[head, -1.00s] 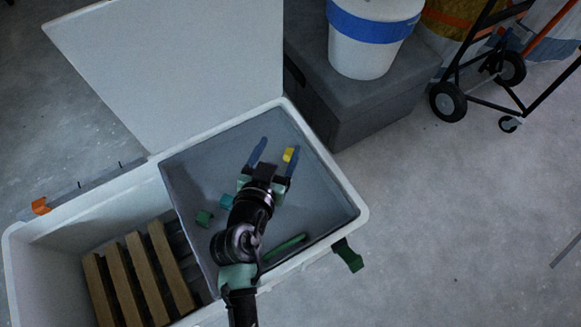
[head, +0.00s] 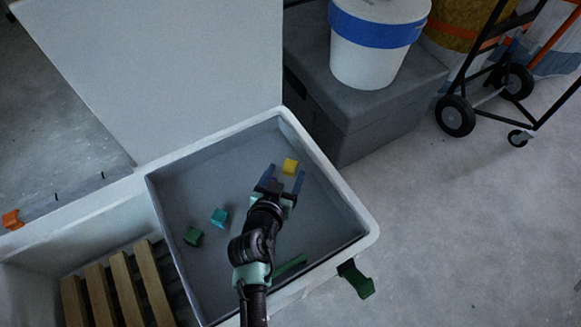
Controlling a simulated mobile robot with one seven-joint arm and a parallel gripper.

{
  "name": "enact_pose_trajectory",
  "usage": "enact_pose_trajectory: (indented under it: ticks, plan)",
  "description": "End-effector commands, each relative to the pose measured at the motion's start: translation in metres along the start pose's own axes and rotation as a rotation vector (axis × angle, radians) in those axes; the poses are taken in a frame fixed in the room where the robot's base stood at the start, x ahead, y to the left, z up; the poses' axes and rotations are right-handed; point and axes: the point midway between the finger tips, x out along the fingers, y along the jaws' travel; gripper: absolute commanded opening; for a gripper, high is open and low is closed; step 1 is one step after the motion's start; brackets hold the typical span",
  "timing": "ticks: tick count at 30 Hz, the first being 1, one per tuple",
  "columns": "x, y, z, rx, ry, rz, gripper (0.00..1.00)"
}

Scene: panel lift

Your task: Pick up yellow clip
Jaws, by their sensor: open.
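The yellow clip (head: 290,166) is a small block lying in the grey tray (head: 180,240), near its far right side. My gripper (head: 285,174) is over the tray with its two blue fingers apart. The clip shows just beyond the fingertips, closer to the right finger. Nothing is held between the fingers. I cannot tell how high the fingers are above the tray floor.
The raised white lid (head: 170,70) stands behind. Wooden slats (head: 125,288) lie lower left. A grey box (head: 370,115) bears a white bucket (head: 375,50).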

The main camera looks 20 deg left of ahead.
Motion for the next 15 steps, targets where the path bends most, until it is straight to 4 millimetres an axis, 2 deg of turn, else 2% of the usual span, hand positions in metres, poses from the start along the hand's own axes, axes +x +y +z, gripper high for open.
enact_pose_trajectory:
  ticks: [1, 6, 15]
  plan:
    - [0.011, 0.000, 0.005, 0.002, 0.003, -0.001, 0.74]
    - [0.033, 0.002, 0.004, 0.002, 0.002, 0.000, 0.74]
    - [0.038, 0.002, 0.002, 0.000, 0.001, -0.001, 0.74]
